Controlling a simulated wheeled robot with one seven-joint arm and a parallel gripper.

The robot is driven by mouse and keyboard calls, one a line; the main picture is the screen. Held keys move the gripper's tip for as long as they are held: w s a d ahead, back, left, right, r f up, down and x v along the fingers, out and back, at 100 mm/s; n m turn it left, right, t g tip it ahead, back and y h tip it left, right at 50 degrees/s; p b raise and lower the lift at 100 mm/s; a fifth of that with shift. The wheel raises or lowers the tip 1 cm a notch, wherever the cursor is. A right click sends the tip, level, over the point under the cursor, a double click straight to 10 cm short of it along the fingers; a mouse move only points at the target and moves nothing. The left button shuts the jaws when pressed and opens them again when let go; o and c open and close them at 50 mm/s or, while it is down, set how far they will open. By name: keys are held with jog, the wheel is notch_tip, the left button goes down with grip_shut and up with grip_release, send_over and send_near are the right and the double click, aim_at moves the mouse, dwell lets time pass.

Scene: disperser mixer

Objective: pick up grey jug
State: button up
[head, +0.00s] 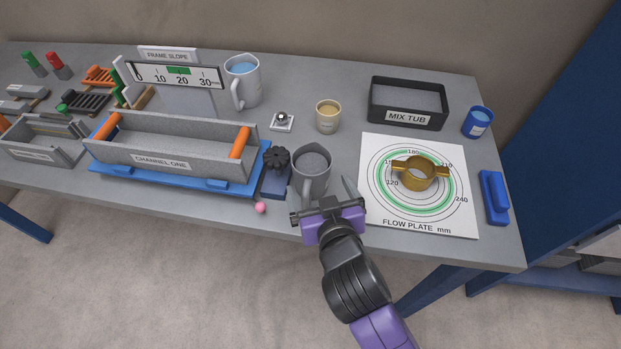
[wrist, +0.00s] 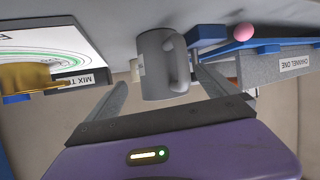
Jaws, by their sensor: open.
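The grey jug (head: 314,172) stands upright on the table near its front edge, just left of the flow plate. In the wrist view the grey jug (wrist: 158,65) appears upside down, with its handle on the right side of the picture. My gripper (head: 324,190) is at the front of the jug with its fingers spread to either side. In the wrist view my gripper (wrist: 160,88) is open, and the jug lies at or just beyond the fingertips. I cannot tell whether either finger touches the jug.
A black knob on a blue block (head: 276,180) stands close left of the jug, beside the channel tray (head: 170,150). A pink ball (head: 261,208) lies nearby. A beige cup (head: 327,116) stands behind. The flow plate (head: 455,220) with a brass ring (head: 418,180) is right.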

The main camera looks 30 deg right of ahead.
aim_at(316, 183)
jog(key=p+x, duration=0.1)
jog(key=x, duration=0.3)
jog(key=shift+w+r, duration=0.1)
jog(key=shift+w, duration=0.1)
jog(key=shift+w+d+f, duration=0.1)
jog(key=shift+w+f, duration=0.2)
jog(key=shift+w, duration=0.25)
jog(key=c, duration=1.8)
jog(key=shift+r, duration=0.1)
notch_tip(316, 183, up, 20)
jog(key=shift+f+p, duration=0.1)
jog(key=shift+p, duration=0.35)
